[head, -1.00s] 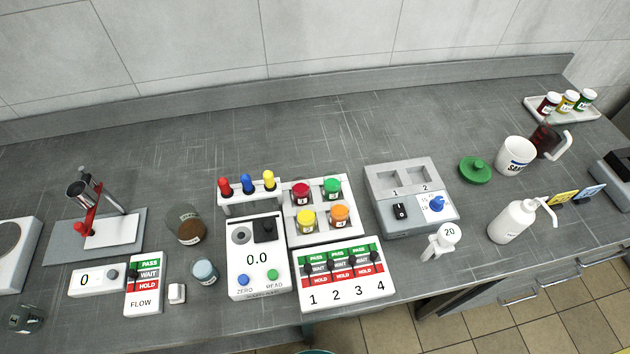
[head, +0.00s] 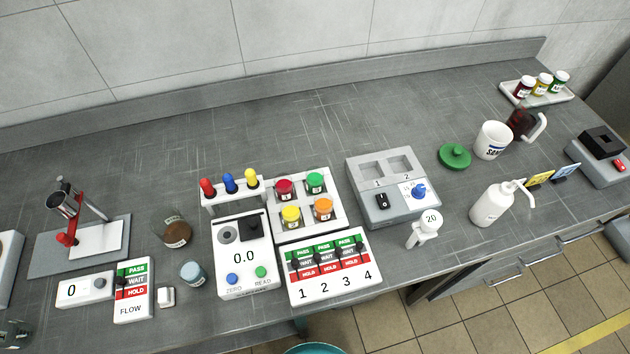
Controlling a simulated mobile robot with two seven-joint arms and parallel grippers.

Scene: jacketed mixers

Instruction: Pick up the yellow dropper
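The yellow dropper (head: 251,178) stands upright at the right end of a white rack (head: 233,197), bulb up. A blue dropper (head: 230,183) and a red dropper (head: 208,187) stand to its left in the same rack. The lower parts of the droppers are hidden by the rack and the meter in front of it. Neither of my grippers shows in the head view.
A meter (head: 243,258) reading 0.0 stands right in front of the rack. A white tray (head: 334,226) with red, green, yellow and orange lidded jars is close on the right. A brown jar (head: 177,233) stands to the left. The counter (head: 150,165) behind the rack is clear.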

